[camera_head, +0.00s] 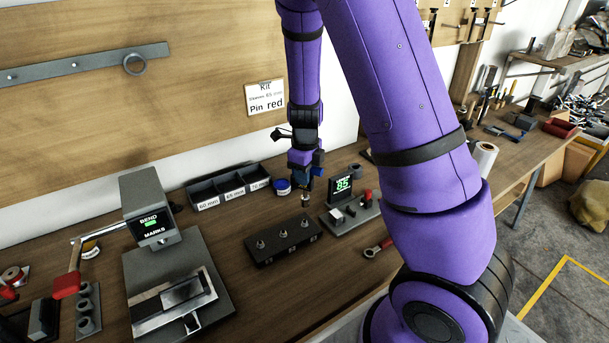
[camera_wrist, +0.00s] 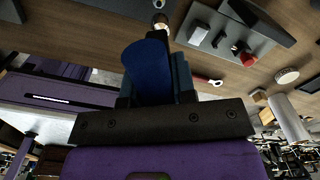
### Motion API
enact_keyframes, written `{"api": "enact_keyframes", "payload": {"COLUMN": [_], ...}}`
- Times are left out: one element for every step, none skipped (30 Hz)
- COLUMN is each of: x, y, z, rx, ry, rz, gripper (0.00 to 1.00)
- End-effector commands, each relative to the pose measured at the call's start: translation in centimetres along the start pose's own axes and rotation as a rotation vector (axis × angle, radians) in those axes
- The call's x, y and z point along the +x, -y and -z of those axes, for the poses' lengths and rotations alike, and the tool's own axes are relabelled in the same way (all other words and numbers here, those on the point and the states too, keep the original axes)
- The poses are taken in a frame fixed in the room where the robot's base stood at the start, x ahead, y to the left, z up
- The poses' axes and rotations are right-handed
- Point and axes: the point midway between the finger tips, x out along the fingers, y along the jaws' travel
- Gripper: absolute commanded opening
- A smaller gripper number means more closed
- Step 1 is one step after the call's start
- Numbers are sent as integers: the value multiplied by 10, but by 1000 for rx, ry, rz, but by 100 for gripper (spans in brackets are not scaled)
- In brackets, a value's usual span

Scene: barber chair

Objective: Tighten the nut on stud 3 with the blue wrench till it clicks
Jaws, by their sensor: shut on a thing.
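My gripper (camera_head: 305,178) hangs from the arm over the bench, jaws down, shut on a blue handle (camera_wrist: 150,68), which I take for the blue wrench. Blue also shows beside the jaws in the head view. A small metal piece (camera_head: 306,200) shows just below the jaws; I cannot tell whether it is the wrench's end. The dark block (camera_head: 284,253) with three upright studs stands below and in front; its rightmost stud (camera_head: 304,223) is nearest the gripper. The stud numbers are too small to read. A round metal end (camera_wrist: 160,20) shows beyond the blue handle in the wrist view.
A display reading 85 (camera_head: 343,184) stands on a grey plate right of the gripper. A labelled bin row (camera_head: 229,187) and blue roll (camera_head: 282,187) are behind left. A bending press (camera_head: 150,210) stands left.

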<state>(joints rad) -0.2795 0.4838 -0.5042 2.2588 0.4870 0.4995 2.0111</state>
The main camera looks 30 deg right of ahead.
Motion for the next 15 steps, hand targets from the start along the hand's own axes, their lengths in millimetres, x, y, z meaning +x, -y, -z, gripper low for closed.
{"api": "enact_keyframes", "payload": {"x": [0,0,1,2,3,5,6,8,10,12,14,16,18,19,22], "y": [0,0,0,0,0,0,0,0,0,0,0,0,0,0,0], "z": [0,0,0,0,0,0,0,0,0,0,0,0,0,0,0], "rx": [-1,-2,-1,-1,-1,-1,0,0,1,1,1,0,-1,0,1], "ry": [0,0,0,0,0,-1,-1,-1,-1,-1,-1,-1,0,-1,-1], "rz": [0,0,0,0,0,0,-1,-1,-1,-1,-1,0,0,0,-1], "gripper": [0,0,0,0,0,0,0,0,0,0,0,0,0,0,0]}}
